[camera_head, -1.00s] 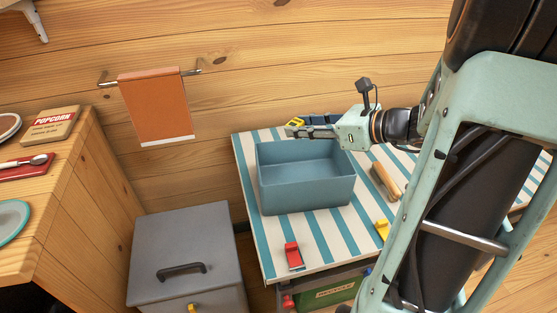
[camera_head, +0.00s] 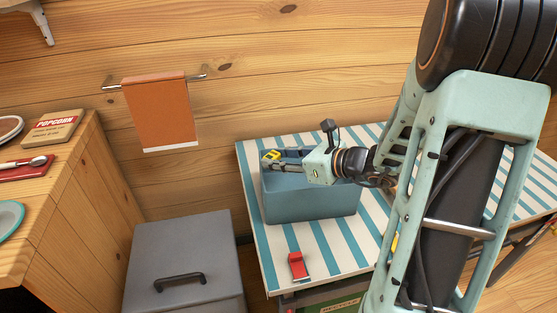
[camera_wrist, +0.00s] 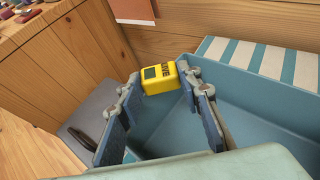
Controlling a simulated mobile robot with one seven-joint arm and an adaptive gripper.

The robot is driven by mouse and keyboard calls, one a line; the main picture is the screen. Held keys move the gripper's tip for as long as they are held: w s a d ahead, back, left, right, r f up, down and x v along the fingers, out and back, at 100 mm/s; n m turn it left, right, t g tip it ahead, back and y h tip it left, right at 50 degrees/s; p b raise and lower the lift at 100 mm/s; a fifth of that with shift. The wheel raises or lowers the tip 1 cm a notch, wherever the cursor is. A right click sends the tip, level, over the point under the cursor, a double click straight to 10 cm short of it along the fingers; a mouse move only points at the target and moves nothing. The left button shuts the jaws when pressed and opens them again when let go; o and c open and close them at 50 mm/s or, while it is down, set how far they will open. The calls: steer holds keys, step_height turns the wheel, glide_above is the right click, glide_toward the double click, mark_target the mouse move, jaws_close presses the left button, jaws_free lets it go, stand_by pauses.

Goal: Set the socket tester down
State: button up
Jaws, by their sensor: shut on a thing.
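The socket tester is a small yellow block with a dark display patch, seen in the wrist view (camera_wrist: 160,78) between my fingertips. In the head view only a bit of yellow (camera_head: 271,156) shows at the finger ends. My gripper (camera_head: 274,161) is shut on it, and in the wrist view my gripper (camera_wrist: 163,84) has a finger on each side. It is held over the left, back part of a blue-grey open bin (camera_head: 310,206). The bin walls also show in the wrist view (camera_wrist: 265,95). My gripper hides much of the bin's inside.
The bin stands on a striped table (camera_head: 330,255). A red object (camera_head: 298,265) lies near the table's front edge. A grey lidded box (camera_head: 180,250) stands left of the table. An orange towel (camera_head: 160,112) hangs on the wooden wall behind.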

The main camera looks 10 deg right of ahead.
steer(key=shift+f+b, duration=0.5)
steer(key=shift+f, duration=0.05)
steer(key=shift+f, duration=0.1)
steer(key=o, duration=1.1)
steer(key=shift+o, duration=0.2)
steer(key=shift+r, duration=0.2)
steer(key=p+v, duration=0.3)
steer(key=v, duration=0.9)
steer(key=shift+r, duration=0.4)
